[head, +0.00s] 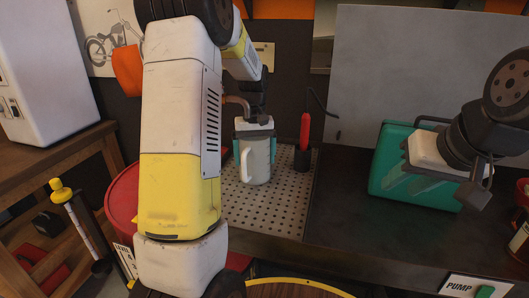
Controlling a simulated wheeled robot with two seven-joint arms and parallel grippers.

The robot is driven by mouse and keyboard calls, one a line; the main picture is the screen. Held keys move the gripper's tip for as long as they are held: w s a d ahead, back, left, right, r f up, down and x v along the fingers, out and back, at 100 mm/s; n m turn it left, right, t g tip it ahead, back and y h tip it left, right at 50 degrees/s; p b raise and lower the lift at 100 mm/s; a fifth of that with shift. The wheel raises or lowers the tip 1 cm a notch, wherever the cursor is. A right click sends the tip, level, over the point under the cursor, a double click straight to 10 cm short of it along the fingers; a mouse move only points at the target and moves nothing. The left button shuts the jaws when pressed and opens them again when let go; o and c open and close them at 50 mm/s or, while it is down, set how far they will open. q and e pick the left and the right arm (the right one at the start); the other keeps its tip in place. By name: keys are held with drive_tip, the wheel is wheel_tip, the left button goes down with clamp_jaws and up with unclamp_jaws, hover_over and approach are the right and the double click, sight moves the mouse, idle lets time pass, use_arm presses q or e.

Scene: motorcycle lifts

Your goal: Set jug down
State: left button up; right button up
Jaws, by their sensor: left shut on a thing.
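The jug (256,160) is a pale, upright vessel with a handle on its left side, in the middle of the head view. My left gripper (255,146) reaches it from above and behind, shut on it, with teal pads at both sides of its body. The jug is over the perforated metal plate (232,203); I cannot tell whether its base touches. My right gripper (478,186) is at the right, in front of a green case, apart from the jug; its jaw opening is unclear.
A dark cup with a red-handled tool (305,132) stands close right of the jug. The green case (393,170) stands on the dark counter (345,215), whose middle is clear. A bent tap-like pipe (238,102) is behind the jug. A red drum (122,200) is at left.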

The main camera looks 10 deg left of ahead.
use_arm(q)
drive_tip(key=shift+f, duration=0.15)
drive_tip(key=o, duration=1.2)
